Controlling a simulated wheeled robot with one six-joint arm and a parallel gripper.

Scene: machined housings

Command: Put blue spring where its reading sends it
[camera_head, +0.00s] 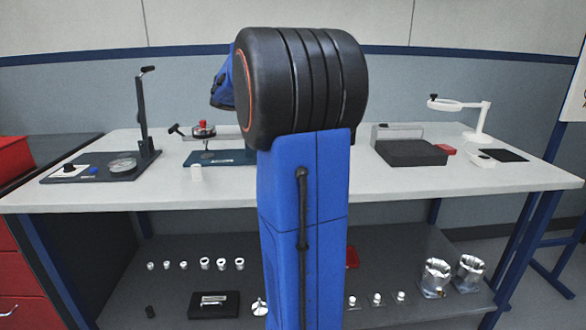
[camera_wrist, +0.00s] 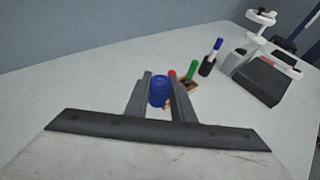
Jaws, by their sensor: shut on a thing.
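The blue spring (camera_wrist: 158,92) is between the two grey fingers of my gripper (camera_wrist: 160,84) in the wrist view. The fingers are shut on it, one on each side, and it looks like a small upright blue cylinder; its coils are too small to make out. In the camera_head view my own arm blocks the middle, and neither the gripper nor the spring shows. A bench device with a tall lever post and a round dial (camera_head: 122,164) stands at the left of the white bench (camera_head: 350,184). No reading is legible.
Beyond the spring are a red-topped piece (camera_wrist: 172,74), a green marker (camera_wrist: 192,70) and a dark holder (camera_wrist: 207,66) with a blue-capped marker. A black box (camera_head: 412,152) and a white magnifier lamp (camera_head: 480,120) stand at the bench's right.

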